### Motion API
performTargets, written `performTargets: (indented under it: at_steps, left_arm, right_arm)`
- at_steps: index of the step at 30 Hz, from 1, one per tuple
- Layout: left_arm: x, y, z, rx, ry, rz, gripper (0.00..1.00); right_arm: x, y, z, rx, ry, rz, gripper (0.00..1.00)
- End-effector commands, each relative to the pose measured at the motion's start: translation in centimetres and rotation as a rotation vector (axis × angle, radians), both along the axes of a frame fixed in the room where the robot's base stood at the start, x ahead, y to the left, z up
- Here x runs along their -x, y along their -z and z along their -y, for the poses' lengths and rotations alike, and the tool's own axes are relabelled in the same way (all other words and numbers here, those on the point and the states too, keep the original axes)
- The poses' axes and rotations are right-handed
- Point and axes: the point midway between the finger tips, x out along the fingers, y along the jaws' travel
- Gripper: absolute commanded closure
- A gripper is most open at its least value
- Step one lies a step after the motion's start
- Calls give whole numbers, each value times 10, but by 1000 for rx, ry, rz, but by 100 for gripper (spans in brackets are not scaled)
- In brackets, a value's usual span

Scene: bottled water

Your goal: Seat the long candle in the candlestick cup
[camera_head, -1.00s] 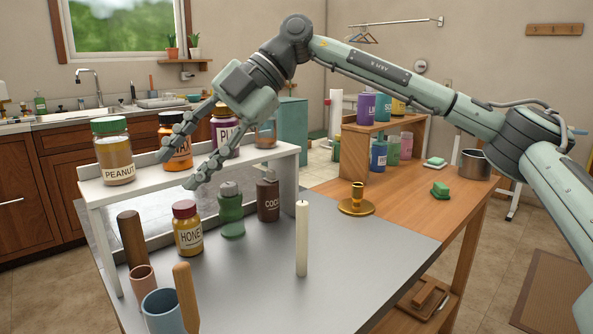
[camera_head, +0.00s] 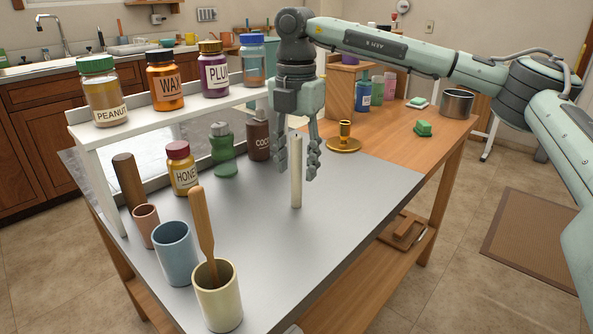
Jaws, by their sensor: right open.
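The long white candle (camera_head: 296,180) stands upright on the grey metal part of the table. The brass candlestick (camera_head: 344,143) with its cup on top stands behind it to the right, on the wooden part near the seam; no candle is in its cup. My right gripper (camera_head: 298,174) points straight down with its fingers open. The fingers appear on either side of the candle's upper part; whether they touch it I cannot tell. My left gripper is not in view.
A white shelf (camera_head: 95,152) with several jars runs along the left. A honey jar (camera_head: 182,170), green bottle (camera_head: 222,152) and cocoa bottle (camera_head: 258,140) stand below it. Cups (camera_head: 217,300) stand front left.

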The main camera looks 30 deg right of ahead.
Motion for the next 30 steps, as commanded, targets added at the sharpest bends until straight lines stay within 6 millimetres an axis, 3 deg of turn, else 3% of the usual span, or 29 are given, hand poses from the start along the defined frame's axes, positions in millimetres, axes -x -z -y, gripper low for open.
performTargets:
  at_steps: [5,12,23,30]
  left_arm:
    - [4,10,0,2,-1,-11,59]
    - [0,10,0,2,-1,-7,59]
    - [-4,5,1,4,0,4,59]
    - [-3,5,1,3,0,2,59]
  right_arm:
    - [0,20,0,-1,0,1,57]
    - [0,22,0,-1,0,1,57]
    - [0,21,0,-1,-1,2,100]
    - [0,21,0,-1,-1,2,100]
